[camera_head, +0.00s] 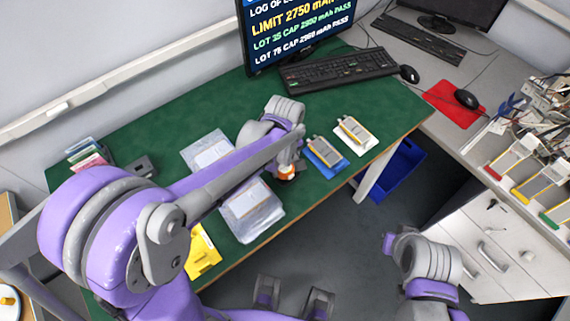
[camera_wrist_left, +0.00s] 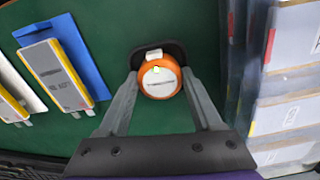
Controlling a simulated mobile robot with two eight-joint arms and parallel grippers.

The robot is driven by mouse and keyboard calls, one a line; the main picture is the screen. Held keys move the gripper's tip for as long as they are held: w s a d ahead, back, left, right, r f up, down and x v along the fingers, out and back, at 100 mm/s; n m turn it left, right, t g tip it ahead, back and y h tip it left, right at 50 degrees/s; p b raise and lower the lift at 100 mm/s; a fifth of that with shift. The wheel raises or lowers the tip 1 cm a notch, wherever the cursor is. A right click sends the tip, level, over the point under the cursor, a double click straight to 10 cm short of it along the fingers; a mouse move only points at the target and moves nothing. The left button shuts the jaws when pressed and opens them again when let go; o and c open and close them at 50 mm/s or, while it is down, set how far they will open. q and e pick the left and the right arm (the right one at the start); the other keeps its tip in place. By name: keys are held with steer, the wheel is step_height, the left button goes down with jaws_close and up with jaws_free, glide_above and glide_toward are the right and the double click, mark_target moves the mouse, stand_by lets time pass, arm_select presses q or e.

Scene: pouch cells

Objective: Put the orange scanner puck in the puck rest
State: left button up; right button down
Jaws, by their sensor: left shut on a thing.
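The orange scanner puck (camera_head: 286,173) is near the front edge of the green table. In the left wrist view the puck (camera_wrist_left: 160,88) has a pale round face and a small white tab. My left gripper (camera_wrist_left: 158,76) is shut on it, with one finger on each side. A dark rounded shape (camera_wrist_left: 176,49) lies directly behind the puck; I cannot tell whether it is the puck rest or a shadow, nor whether the puck touches the table. My right gripper (camera_head: 292,293) is low in front of the table, its two fingers apart and empty.
A blue card with a pouch cell (camera_head: 325,151) and a white card with another (camera_head: 355,132) lie right of the puck. Clear bags (camera_head: 251,208) lie left of it. A yellow card (camera_head: 202,255), keyboard (camera_head: 339,70) and monitor (camera_head: 297,30) are also on the table.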

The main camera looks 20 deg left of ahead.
mark_target(285, 167)
arm_select(q)
steer(key=o, duration=1.5)
steer(key=shift+f, duration=0.1)
steer(key=shift+c, duration=0.2)
steer(key=shift+r, duration=0.35)
step_height(285, 167, up, 12)
steer(key=p, duration=0.1)
steer(key=shift+f, duration=0.15)
steer(key=s+a+f+m+t, duration=0.1)
steer(key=s+a+m, duration=0.1)
steer(key=s+m, duration=0.1)
steer(key=s+a+f+m+t+p, duration=0.1)
steer(key=s+a+m+t, duration=0.1)
steer(key=s, duration=0.4)
steer(key=s+a+f+m+t+p, duration=0.1)
steer(key=s+a+m+t, duration=0.1)
steer(key=s+m, duration=0.1)
steer(key=shift+s+a+m, duration=0.25)
steer(key=shift+s+m, duration=0.05)
steer(key=shift+s, duration=0.55)
